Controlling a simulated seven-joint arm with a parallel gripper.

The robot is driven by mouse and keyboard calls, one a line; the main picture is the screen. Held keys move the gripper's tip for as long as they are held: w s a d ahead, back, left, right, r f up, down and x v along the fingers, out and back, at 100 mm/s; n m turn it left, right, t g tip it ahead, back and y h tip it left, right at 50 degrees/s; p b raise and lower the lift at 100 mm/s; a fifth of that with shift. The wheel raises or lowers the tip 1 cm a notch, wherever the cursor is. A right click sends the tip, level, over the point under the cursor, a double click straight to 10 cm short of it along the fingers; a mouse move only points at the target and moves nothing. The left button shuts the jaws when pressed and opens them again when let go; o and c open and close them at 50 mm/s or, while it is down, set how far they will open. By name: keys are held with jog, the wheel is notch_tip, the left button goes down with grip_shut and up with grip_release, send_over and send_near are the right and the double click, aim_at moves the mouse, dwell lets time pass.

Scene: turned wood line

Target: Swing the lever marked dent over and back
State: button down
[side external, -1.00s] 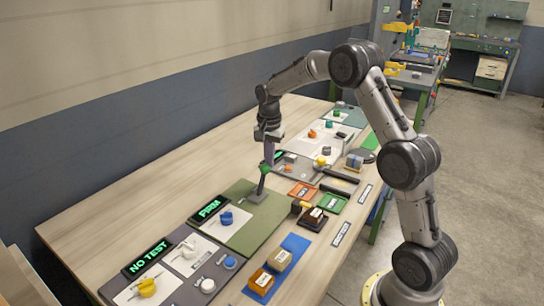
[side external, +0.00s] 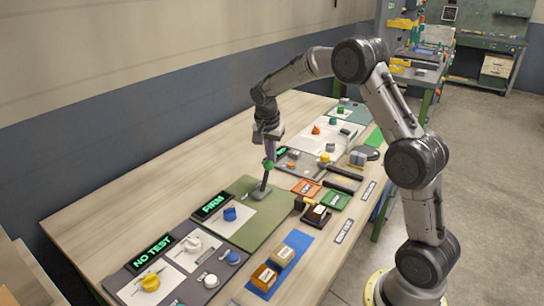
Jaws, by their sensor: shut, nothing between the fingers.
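A lever with a green knob (side external: 268,165) and a dark shaft stands on a grey base (side external: 256,195) on the green panel (side external: 255,225). The shaft leans slightly, its top a little right of its foot in the picture. No "dent" marking can be read at this size. My gripper (side external: 270,157) points down just above the green knob, its fingers shut with nothing between them. The fingertips are at or very near the knob; I cannot tell if they touch it.
A lit "FIRM" display (side external: 211,206) and a blue knob (side external: 230,214) lie left of the lever. A "NO TEST" display (side external: 152,256) stands nearer. Wooden blocks on a blue mat (side external: 262,292), a dark holder (side external: 316,215) and coloured trays lie to the right.

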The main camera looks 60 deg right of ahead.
jog(key=shift+a+r+h, duration=0.2)
jog(key=shift+a+h, duration=0.2)
jog(key=shift+h, duration=0.4)
jog(key=shift+a+r, duration=0.3)
jog(key=shift+a, duration=0.55)
jog(key=a+h, duration=0.5)
jog(key=shift+a+r+h, duration=0.2)
jog(key=shift+a+h, duration=0.2)
jog(key=shift+r, duration=0.8)
jog(key=shift+d, duration=0.1)
